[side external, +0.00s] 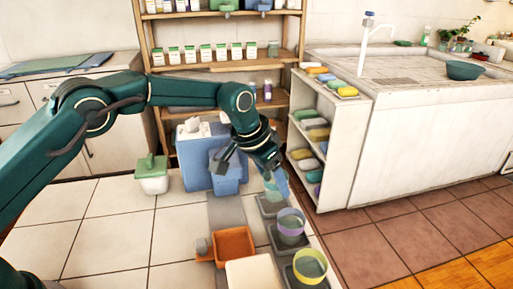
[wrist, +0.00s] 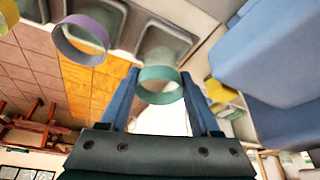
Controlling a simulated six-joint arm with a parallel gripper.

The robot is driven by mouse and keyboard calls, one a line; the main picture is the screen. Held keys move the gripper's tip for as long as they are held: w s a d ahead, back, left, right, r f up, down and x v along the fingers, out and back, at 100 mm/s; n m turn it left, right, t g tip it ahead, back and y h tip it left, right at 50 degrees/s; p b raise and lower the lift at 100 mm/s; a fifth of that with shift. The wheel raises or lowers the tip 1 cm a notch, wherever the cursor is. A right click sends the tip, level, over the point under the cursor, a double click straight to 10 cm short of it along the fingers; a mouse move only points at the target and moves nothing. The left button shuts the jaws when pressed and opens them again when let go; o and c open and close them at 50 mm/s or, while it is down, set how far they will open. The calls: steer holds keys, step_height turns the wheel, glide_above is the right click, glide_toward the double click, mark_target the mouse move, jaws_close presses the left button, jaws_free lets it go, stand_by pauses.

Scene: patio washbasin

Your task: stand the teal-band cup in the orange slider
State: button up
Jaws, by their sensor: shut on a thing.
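The clear cup with a teal band (wrist: 160,98) is between the two blue fingers of my gripper (wrist: 159,80) in the wrist view. My gripper (side external: 277,180) is shut on this cup. In the side view the cup (side external: 271,188) is partly covered by a finger. It is at the farthest dark grey holder (side external: 270,209); I cannot tell whether it is raised clear of it. The orange slider (side external: 235,245) is an open, empty-looking tray on a grey track (side external: 226,211), nearer the camera and left of the cups. The slider is not clear in the wrist view.
A purple-band cup (side external: 291,215) and a yellow-green-band cup (side external: 310,260) stand in nearer grey holders. A cream block (side external: 252,274) lies before the slider. A blue bin (side external: 196,160) is behind my gripper, and a white shelf unit (side external: 341,150) stands right.

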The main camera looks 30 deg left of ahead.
steer(key=shift+n+y, duration=0.3)
steer(key=shift+n, duration=0.4)
steer(key=s+a+r, duration=0.1)
steer(key=a+r, duration=0.1)
steer(key=r, duration=0.2)
steer(key=a+r, duration=0.2)
steer(key=r, duration=0.2)
steer(key=s+a+r, duration=0.1)
steer(key=a+r, duration=0.2)
steer(key=r, duration=0.1)
steer(key=shift+s, duration=0.3)
steer(key=s+a+r+n, duration=0.2)
steer(key=s+a+r, duration=0.1)
steer(key=s+a, duration=0.35)
steer(key=m, duration=0.3)
glide_toward(240, 244)
steer(key=shift+w+d, duration=0.1)
steer(key=shift+w, duration=0.7)
steer(key=shift+f, duration=2.05)
steer(key=shift+f, duration=0.2)
